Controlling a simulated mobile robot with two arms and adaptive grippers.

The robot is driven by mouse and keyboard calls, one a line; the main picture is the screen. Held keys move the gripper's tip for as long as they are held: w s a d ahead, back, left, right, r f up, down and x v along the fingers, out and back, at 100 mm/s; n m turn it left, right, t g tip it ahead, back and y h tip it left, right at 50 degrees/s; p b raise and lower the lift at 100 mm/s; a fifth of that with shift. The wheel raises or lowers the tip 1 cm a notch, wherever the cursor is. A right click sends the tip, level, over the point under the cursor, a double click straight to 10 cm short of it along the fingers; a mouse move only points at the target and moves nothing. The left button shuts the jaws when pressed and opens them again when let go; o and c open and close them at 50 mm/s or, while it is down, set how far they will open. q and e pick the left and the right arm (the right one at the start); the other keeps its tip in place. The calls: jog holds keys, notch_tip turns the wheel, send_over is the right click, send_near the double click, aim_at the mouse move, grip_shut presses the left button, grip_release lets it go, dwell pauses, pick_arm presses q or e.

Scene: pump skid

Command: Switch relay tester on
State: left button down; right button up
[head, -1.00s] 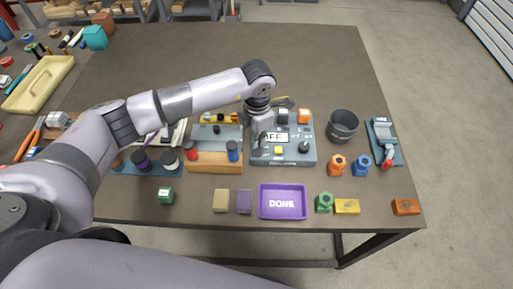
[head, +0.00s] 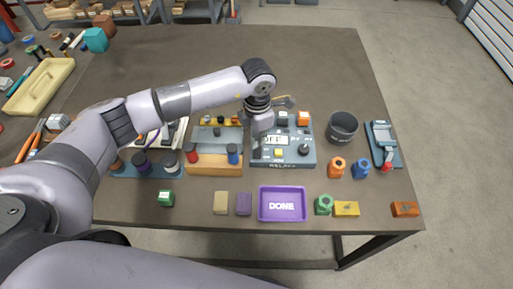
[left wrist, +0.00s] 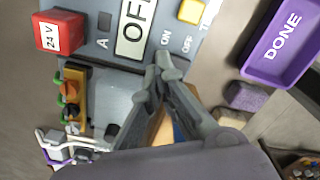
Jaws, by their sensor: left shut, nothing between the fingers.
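The relay tester (head: 309,157) is a blue-grey panel in the middle of the table in the head view. Its white display reads OFF in the head view and, partly cut off, in the left wrist view (left wrist: 133,36). The panel also carries a yellow button (left wrist: 192,11), a black knob (head: 304,149) and ON and OFF labels. My left gripper (left wrist: 165,66) is shut and empty, its fingertips over the panel close to the ON label. Whether they touch the panel is unclear. Any switch lever there is hidden behind the fingers. My right gripper is not in view.
A wooden block with red and blue knobs (head: 214,167) stands left of the tester. A purple DONE tray (head: 282,216) lies in front. A dark cup (head: 342,127) and orange and blue parts stand to the right. The table's back is mostly clear.

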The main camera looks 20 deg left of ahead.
pick_arm(q)
jog(key=shift+r+p, duration=1.1)
jog(key=shift+r, duration=1.4)
